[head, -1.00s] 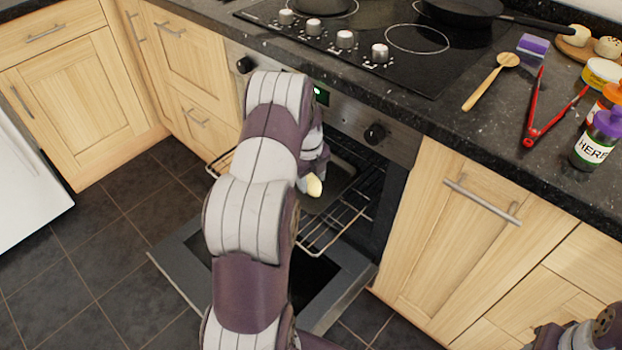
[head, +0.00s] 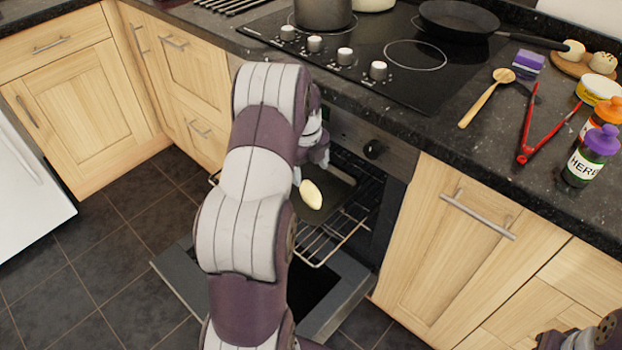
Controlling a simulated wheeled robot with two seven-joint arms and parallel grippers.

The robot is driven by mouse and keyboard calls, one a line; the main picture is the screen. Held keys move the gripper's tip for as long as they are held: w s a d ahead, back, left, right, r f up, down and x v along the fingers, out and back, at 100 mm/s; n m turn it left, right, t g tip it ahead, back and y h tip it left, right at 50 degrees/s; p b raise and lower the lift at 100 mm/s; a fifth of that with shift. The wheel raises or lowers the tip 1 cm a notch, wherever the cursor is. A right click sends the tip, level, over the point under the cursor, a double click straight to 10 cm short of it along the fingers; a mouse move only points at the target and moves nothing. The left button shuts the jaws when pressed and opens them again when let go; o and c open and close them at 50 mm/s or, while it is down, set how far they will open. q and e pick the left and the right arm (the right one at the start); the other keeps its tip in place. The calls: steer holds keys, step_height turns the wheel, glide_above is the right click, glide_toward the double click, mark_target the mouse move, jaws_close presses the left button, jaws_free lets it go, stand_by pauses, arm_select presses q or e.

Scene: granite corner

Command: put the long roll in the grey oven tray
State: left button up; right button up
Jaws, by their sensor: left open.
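The long roll (head: 311,194), pale yellow, shows just below my left gripper (head: 303,174). It appears to lie in the grey oven tray (head: 342,192), towards its left side. The tray sits on the pulled-out wire rack of the open oven, and its left part is hidden behind my left arm. My left gripper is open, over the tray, and partly hidden by my own wrist. A gap seems to show between it and the roll. Only a piece of my right arm shows at the bottom right corner; its gripper is not seen.
The oven door (head: 335,302) is folded down below the wire rack (head: 322,248). The counter above holds a wooden spoon (head: 484,98), red tongs (head: 527,130), a purple sponge (head: 528,63) and jars. A black pan (head: 458,18) and a pot (head: 322,12) stand on the hob.

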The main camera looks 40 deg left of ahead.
arm_select(q)
steer(key=s+d+r+n, duration=0.3)
steer(key=d+n, duration=0.2)
steer(key=d, duration=0.2)
steer(key=s+d+r+n, duration=0.3)
steer(key=d+n, duration=0.2)
steer(key=d, duration=0.2)
steer(key=s+d+n, duration=0.7)
steer(key=s+n, duration=0.3)
steer(key=s, duration=0.1)
steer(key=shift+d+n, duration=0.4)
